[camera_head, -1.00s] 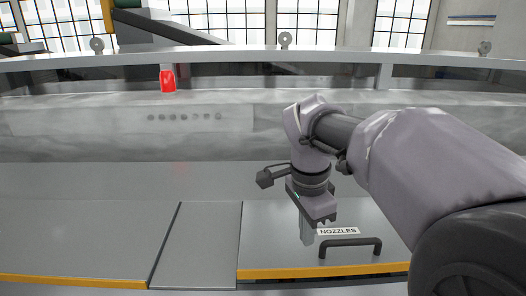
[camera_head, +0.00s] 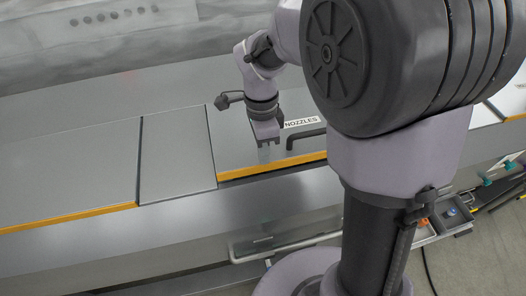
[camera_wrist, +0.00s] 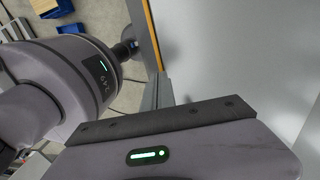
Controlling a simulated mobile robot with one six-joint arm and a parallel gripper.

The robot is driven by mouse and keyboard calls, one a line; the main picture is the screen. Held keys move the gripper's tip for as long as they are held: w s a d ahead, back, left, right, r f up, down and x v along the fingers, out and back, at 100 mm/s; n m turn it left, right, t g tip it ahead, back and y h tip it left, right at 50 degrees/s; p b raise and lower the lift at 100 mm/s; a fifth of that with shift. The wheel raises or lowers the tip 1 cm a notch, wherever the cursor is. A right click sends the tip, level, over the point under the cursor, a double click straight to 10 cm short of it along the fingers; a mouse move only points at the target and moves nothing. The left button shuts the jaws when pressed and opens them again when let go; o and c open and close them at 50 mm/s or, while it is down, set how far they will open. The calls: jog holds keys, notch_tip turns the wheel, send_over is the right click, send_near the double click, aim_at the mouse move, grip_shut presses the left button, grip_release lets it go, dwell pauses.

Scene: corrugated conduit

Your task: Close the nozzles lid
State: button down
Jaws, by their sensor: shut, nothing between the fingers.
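The nozzles lid (camera_head: 232,146) is a grey panel with a yellow front edge. It lies nearly flat, with a dark line under its front edge. It carries a white NOZZLES label (camera_head: 301,123) and a black bar handle (camera_head: 306,139), partly hidden behind my arm. My gripper (camera_head: 268,143) is shut and empty, pointing down over the lid just left of the label and handle. I cannot tell whether it touches the lid. In the wrist view, a pale panel with a yellow edge (camera_wrist: 151,32) shows beyond the gripper body; the fingertips are not clearly visible.
A grey strip (camera_head: 177,155) and another yellow-edged panel (camera_head: 70,165) lie left of the lid. A rail (camera_head: 285,243) runs along the machine front below. A grey tray (camera_head: 447,214) with small items stands at the right. My arm covers much of the right side.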

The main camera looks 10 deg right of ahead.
jog(key=shift+w+f, duration=0.1)
jog(key=shift+f, duration=0.6)
